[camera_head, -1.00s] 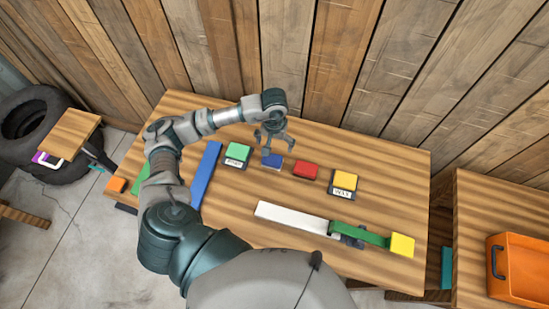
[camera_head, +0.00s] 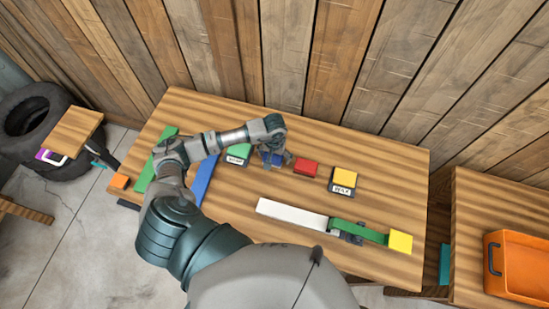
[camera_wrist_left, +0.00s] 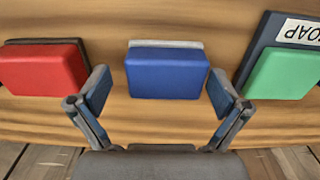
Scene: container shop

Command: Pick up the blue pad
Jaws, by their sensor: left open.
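The blue pad (camera_wrist_left: 167,73) lies on the wooden table, in the middle of the left wrist view, with a light grey edge along its far side. My left gripper (camera_wrist_left: 158,90) is open, with one finger on each side of the pad's near part and gaps between. In the head view the blue pad (camera_head: 265,157) is partly hidden by my left gripper (camera_head: 274,160), which is low over it. My right gripper is not in view.
A red pad (camera_wrist_left: 44,69) and a green pad (camera_wrist_left: 283,73) flank the blue one. A yellow pad (camera_head: 345,177) sits farther right on the table (camera_head: 300,215). White, green and yellow pieces lie nearer the front. An orange crate (camera_head: 520,267) stands at the right.

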